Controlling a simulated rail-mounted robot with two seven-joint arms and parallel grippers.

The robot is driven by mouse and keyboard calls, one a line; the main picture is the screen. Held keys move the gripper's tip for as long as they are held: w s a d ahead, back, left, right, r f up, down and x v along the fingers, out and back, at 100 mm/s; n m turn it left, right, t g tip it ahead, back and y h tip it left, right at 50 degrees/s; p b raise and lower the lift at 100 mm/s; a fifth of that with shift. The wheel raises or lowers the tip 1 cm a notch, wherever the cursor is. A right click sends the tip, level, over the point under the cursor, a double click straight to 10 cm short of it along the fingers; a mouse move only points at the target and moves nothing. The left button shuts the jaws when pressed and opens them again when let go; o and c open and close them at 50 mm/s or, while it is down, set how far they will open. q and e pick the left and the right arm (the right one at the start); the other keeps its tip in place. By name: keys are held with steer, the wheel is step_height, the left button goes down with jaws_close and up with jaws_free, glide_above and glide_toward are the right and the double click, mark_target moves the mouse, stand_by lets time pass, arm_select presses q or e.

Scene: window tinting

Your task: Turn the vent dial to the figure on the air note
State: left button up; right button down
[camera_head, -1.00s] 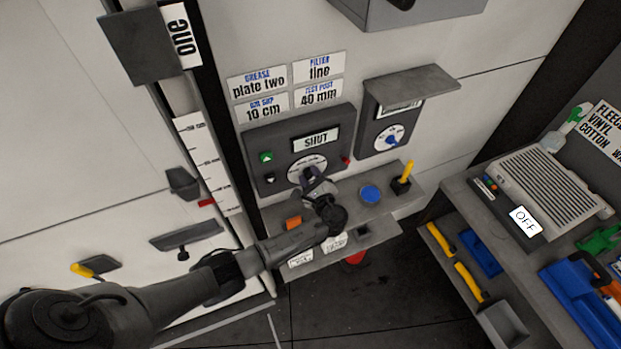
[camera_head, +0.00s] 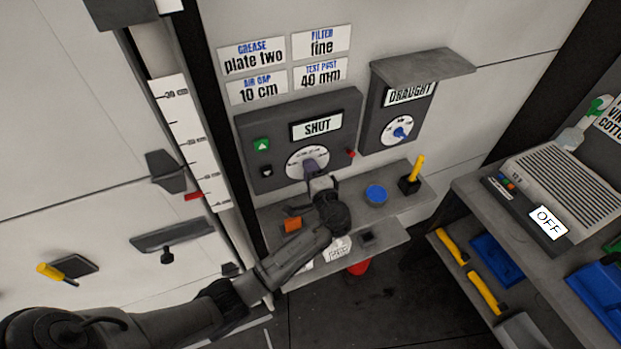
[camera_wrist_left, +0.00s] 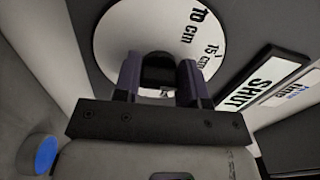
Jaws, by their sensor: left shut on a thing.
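The air note (camera_head: 257,88) on the wall reads "AIR GAP 10 cm". Below it, a dark panel (camera_head: 345,113) carries a white round vent dial (camera_head: 296,160) under a display (camera_head: 317,127) reading "SHUT". In the left wrist view, the dial face (camera_wrist_left: 122,30) shows "10 cm" and "15 cm"; other figures are out of sight. My left gripper (camera_head: 312,170) is at the dial's centre, shut on its dark knob (camera_wrist_left: 158,70), with one finger on each side in the wrist view. The gripper hides the knob's pointer. My right gripper is not in view.
A hooded "DRAUGHT" box (camera_head: 376,125) with a blue-knobbed dial (camera_head: 398,130) is to the right. A shelf (camera_head: 350,198) below holds an orange block (camera_head: 292,224), a blue round button (camera_head: 376,193) and a yellow-handled lever (camera_head: 415,172). A ruler post (camera_head: 185,125) stands left.

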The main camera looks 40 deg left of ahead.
arm_select(q)
steer(key=n+b, duration=0.3)
steer(key=b, duration=0.1)
steer(key=n+b, duration=0.4)
steer(key=b, duration=0.1)
steer(key=f+n+b, duration=0.1)
steer(key=n+b, duration=0.2)
steer(key=b, duration=0.2)
steer(key=shift+w+n, duration=0.1)
steer(key=shift+n, duration=0.3)
steer(key=n+b, duration=0.1)
steer(key=b, duration=0.2)
steer(key=shift+r+n, duration=0.15)
steer(key=shift+n, duration=0.25)
steer(key=shift+r+n+b, duration=0.1)
steer(key=shift+n+b, duration=0.2)
steer(key=o, duration=0.9)
steer(key=shift+d, duration=0.15)
steer(key=shift+v, duration=3.7)
steer(key=shift+w, duration=0.1)
